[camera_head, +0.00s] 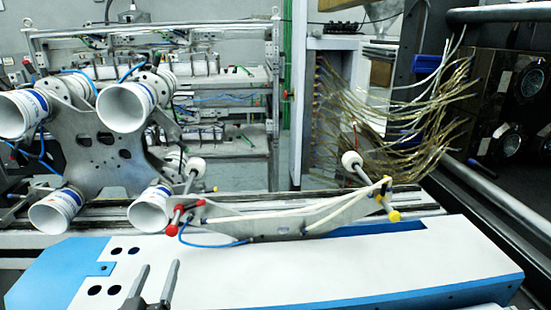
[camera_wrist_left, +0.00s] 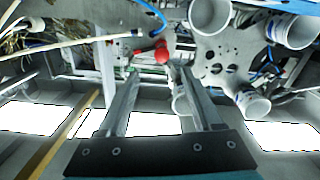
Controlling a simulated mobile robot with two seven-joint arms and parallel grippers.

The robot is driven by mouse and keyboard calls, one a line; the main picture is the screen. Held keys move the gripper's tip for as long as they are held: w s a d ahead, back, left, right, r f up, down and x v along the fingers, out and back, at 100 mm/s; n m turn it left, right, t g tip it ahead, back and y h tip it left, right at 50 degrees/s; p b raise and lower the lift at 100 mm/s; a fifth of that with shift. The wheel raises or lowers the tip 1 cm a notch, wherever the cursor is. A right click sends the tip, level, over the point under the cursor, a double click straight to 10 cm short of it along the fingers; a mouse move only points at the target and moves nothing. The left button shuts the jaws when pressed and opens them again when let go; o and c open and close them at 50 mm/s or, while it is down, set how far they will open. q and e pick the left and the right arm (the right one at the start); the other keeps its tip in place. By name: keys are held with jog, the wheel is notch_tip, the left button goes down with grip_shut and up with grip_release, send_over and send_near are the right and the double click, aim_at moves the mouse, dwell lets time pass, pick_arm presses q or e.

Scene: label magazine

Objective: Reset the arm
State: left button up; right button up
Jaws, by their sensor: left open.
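My left gripper (camera_head: 158,268) shows at the lower left of the head view, in front of the white and blue machine cover (camera_head: 330,262). In the left wrist view its two fingers (camera_wrist_left: 159,74) stand apart with nothing held between them. A red knob (camera_wrist_left: 161,52) appears just beyond the fingertips there; I cannot tell how far off it is. My right gripper is in neither view.
A metal plate with several white cups (camera_head: 126,107) stands at the left. A grey bracket (camera_head: 300,220) with red and yellow knobs lies behind the cover. Loose cables (camera_head: 400,120) hang by a cabinet at the right. The cover's top is clear.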

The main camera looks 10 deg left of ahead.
pick_arm(q)
jog(key=s+d+f+m+g+h, duration=0.4)
jog(key=s+d+f+g, duration=0.3)
jog(key=d+f, duration=0.25)
jog(key=s+d+f+m+g, duration=0.1)
jog(key=s+d+g, duration=0.15)
jog(key=s, duration=0.35)
jog(key=s+d+f+m+g, duration=0.1)
jog(key=s+f+m+g, duration=0.1)
jog(key=s+g, duration=0.35)
notch_tip(320, 180, down, 21)
jog(key=s, duration=0.3)
jog(key=s+a+f+g, duration=0.1)
jog(key=s+a+f, duration=0.1)
jog(key=s+f, duration=1.2)
jog(key=shift+s+a+f, duration=0.25)
jog(key=shift+s+a, duration=0.1)
jog(key=shift+s, duration=0.45)
